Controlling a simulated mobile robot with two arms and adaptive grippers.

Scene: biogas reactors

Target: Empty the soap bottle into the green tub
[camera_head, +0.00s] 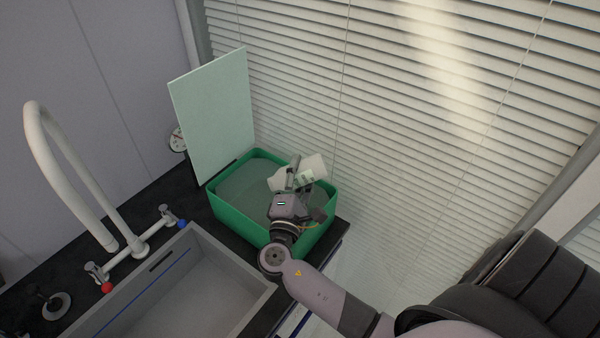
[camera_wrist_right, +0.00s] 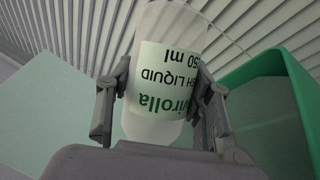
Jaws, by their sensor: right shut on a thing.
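The soap bottle (camera_head: 312,168) is a pale translucent bottle with a white label and green print. My right gripper (camera_head: 297,178) is shut on it and holds it over the green tub (camera_head: 240,229). In the head view the bottle is strongly tilted. In the right wrist view the bottle (camera_wrist_right: 170,85) sits between both fingers of the gripper (camera_wrist_right: 160,100), and its label text reads upside down. The tub's green wall (camera_wrist_right: 284,65) shows at the right there. Greyish content fills part of the tub. I cannot see whether liquid flows from the bottle. My left gripper is not in view.
A pale green board (camera_head: 214,115) stands upright behind the tub. A grey sink (camera_head: 190,290) with a white curved tap (camera_head: 60,150) lies left of it. Window blinds (camera_head: 400,130) rise close behind. A round gauge (camera_head: 177,140) is partly hidden by the board.

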